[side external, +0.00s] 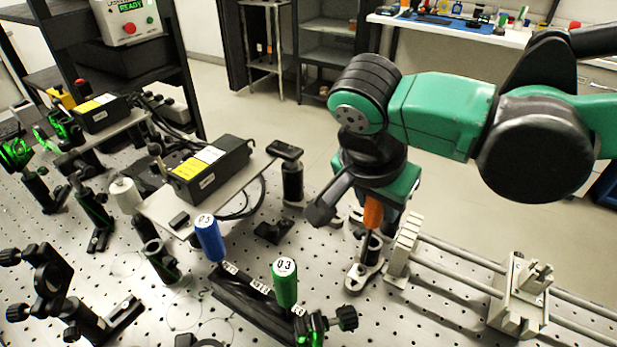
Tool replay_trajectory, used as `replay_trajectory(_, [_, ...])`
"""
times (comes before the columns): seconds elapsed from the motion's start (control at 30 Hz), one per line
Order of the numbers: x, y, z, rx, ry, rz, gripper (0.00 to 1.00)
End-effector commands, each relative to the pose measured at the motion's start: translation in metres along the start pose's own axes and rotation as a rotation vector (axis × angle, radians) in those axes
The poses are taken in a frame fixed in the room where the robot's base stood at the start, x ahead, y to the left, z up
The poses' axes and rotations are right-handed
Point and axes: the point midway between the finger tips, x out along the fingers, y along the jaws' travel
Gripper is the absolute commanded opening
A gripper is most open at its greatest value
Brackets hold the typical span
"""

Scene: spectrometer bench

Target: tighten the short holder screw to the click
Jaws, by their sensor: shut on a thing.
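My gripper (371,200) is right of centre and points down. It is shut on an orange-handled driver (373,214), which is mostly hidden by the gripper and my wrist. Directly below the driver stands a short metal post holder (366,262) on a base bolted to the bench. The driver's lower end overlaps the holder in this view. I cannot tell whether its tip touches a screw, and the screw itself is too small to make out.
A blue driver (209,240) and a green driver (285,284) stand in a dark labelled rack (240,302). A black box (211,170) sits on a plate at left. A rail assembly (519,294) lies at right. Another empty holder (160,262) stands left of the rack.

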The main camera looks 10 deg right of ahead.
Motion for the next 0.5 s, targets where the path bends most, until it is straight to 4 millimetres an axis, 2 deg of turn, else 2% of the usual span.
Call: replay_trajectory(0.5, [-0.04,0.0,-0.017,0.0,0.0,0.0,0.0])
